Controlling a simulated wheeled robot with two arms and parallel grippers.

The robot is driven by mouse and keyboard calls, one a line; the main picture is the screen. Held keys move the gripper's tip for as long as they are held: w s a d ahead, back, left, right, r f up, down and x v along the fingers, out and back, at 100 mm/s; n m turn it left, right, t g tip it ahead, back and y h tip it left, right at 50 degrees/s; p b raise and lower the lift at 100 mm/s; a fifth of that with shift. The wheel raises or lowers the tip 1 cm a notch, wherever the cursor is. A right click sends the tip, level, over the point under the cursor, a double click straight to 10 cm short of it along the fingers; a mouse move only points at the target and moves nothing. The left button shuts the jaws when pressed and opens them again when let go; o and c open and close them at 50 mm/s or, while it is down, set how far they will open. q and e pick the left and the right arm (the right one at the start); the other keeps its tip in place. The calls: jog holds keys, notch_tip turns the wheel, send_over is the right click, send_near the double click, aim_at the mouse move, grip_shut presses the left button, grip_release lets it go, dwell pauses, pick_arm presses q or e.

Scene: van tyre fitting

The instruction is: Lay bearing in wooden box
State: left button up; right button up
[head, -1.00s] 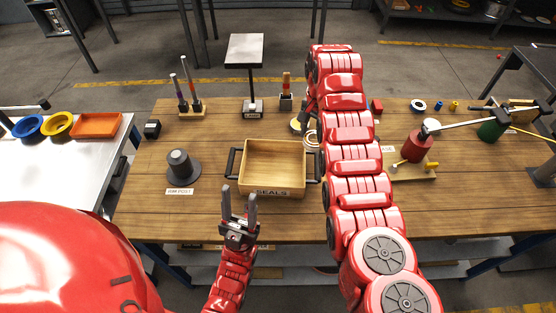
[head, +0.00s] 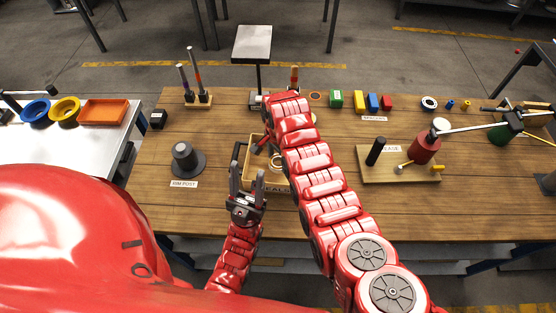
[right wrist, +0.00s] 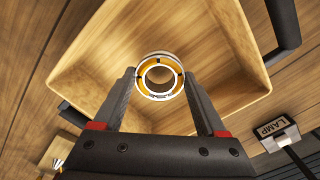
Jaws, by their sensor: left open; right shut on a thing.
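The bearing (right wrist: 160,77) is a metal-rimmed ring with an orange-yellow band and an open centre. My right gripper (right wrist: 160,85) is shut on it, with one finger on each side. In the right wrist view the bearing is seen against the inside of the wooden box (right wrist: 246,38); its exact height above the floor cannot be told. In the head view the wooden box (head: 249,171) is at mid-table, partly hidden by my right arm and left gripper. My left gripper (head: 247,182) is open and empty, in front of the box's left part.
A dark rim post (head: 187,160) stands left of the box. A lamp (head: 252,45) stands behind it. Coloured blocks (head: 360,101) line the back, and a wooden board (head: 380,170) with a red cylinder (head: 425,150) is at right. Black handles (right wrist: 284,22) flank the box.

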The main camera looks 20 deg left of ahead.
jog(key=shift+f, duration=1)
